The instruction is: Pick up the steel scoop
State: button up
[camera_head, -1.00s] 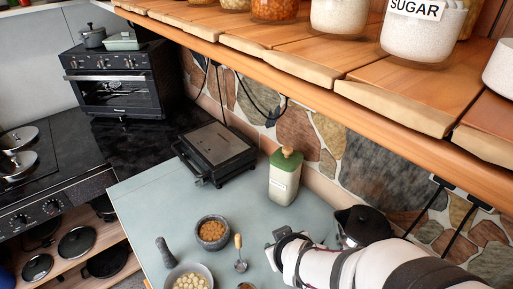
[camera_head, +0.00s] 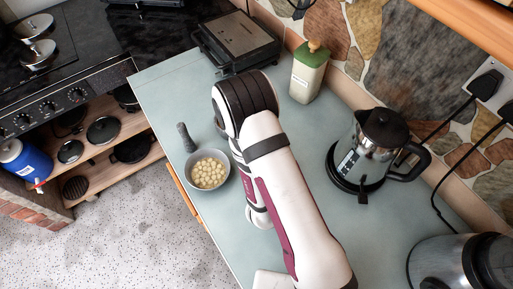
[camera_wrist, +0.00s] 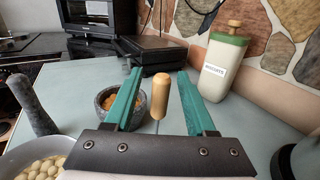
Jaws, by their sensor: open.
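The steel scoop (camera_wrist: 160,94) shows in the wrist view as a pale wooden handle with a thin metal neck below it. Its bowl end is hidden behind my gripper's dark body. My gripper (camera_wrist: 159,74) is open, its two green fingers standing on either side of the handle with a gap on both sides. I see no contact. In the head view my white arm, with its black wrist joint, hides both the scoop and the gripper.
A stone bowl of brown food (camera_wrist: 113,117) is just left of the scoop, partly behind the left finger. A bowl of pale balls (camera_head: 222,184) and a pestle (camera_head: 187,137) stand left of my arm. A grill (camera_head: 237,40), green-lidded canister (camera_head: 308,76) and kettle (camera_head: 350,165) stand around.

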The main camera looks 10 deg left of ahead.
jog(key=shift+w+a, duration=0.1)
jog(key=shift+w, duration=0.3)
grip_shut()
